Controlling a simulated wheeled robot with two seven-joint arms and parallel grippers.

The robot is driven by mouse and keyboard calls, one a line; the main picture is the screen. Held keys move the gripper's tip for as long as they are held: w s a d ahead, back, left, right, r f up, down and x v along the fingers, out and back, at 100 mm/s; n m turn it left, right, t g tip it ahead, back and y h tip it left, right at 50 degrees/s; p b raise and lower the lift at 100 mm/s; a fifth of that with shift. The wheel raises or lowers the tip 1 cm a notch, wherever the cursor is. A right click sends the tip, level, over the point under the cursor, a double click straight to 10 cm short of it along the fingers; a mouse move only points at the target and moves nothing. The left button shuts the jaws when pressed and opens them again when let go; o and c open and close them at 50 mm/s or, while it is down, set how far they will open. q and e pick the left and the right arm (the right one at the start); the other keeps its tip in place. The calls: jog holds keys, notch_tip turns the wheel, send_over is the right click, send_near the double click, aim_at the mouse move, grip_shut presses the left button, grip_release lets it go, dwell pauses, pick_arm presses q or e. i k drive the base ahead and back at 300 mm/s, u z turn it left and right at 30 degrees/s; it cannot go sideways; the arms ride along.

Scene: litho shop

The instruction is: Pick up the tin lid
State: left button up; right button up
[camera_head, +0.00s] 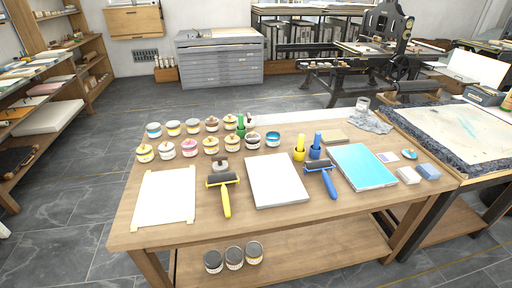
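Neither of my grippers shows in the head view. Several small pale tins stand in two rows on the wooden table (125,236), among them a yellow-topped tin (145,153), a pink-topped tin (189,148) and a blue-topped tin (273,139). A greyish tin (220,164) stands just behind the yellow-handled roller. Some tops seem to carry a small knob or dab, too small to make out. I cannot tell which top is the tin lid. A small blue round thing (409,154) lies at the right, but I cannot tell what it is.
A white sheet (164,197), yellow-handled roller (224,192), pale slab (276,181), blue-handled roller (322,177) and light-blue plate (362,166) lie across the table. Three dark-topped tins (234,257) are on the lower shelf.

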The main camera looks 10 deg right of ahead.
aim_at(410, 154)
jog(key=z, duration=1.6)
